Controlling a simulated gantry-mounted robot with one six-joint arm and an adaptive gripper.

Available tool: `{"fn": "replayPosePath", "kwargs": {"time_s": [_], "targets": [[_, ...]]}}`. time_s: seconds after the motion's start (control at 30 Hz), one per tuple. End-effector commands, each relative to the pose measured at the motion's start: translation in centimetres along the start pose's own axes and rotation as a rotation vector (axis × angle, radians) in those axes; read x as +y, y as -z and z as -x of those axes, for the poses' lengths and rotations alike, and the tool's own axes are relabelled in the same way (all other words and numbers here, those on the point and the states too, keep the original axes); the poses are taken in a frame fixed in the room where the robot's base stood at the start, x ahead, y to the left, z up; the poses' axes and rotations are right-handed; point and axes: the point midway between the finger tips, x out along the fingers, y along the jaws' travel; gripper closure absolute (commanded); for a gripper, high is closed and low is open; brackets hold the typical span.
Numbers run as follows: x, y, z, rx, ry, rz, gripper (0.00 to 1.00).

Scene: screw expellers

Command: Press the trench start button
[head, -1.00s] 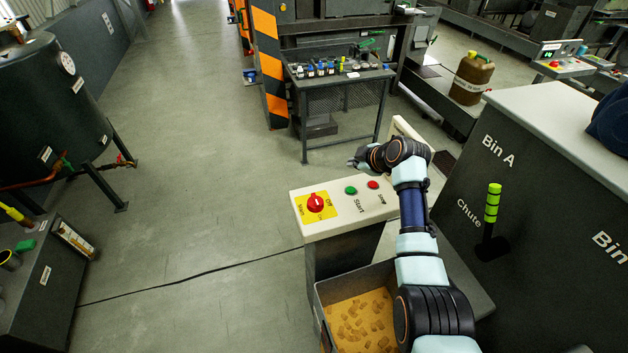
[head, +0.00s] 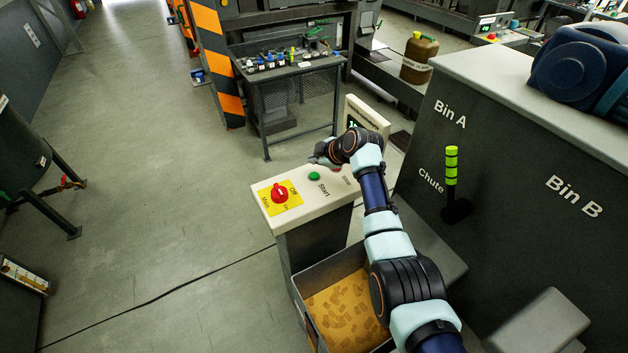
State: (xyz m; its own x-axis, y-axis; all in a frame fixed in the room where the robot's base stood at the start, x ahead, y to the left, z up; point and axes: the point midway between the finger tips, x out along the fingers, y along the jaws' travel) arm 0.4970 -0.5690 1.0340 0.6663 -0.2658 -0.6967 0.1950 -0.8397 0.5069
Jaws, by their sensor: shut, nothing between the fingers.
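The green Start button (head: 314,176) is on the pale top of the control pedestal (head: 262,190), with "START" printed beside it. My gripper (head: 317,159) is shut and empty. It shows just beyond and above the Start button, apart from it in the picture; its exact height is hard to judge. The red stop button (head: 336,168) is mostly hidden by my wrist.
A small display panel (head: 366,116) stands behind my wrist. An open bin (head: 322,277) of brown pieces is below my arm. The dark Bin A and Bin B housing (head: 490,180) with a green-banded chute lever (head: 451,165) is at right. Open floor (head: 150,180) lies left.

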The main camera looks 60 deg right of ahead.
Motion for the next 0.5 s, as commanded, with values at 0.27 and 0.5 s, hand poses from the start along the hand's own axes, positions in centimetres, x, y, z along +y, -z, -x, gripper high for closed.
{"fn": "replayPosePath", "kwargs": {"time_s": [0.27, 0.5], "targets": [[-1.9, -1.9, -2.6, 0.0, 0.0, 0.001, 1.0], [-1.8, -1.9, -2.5, 0.0, 0.0, 0.001, 1.0]]}}
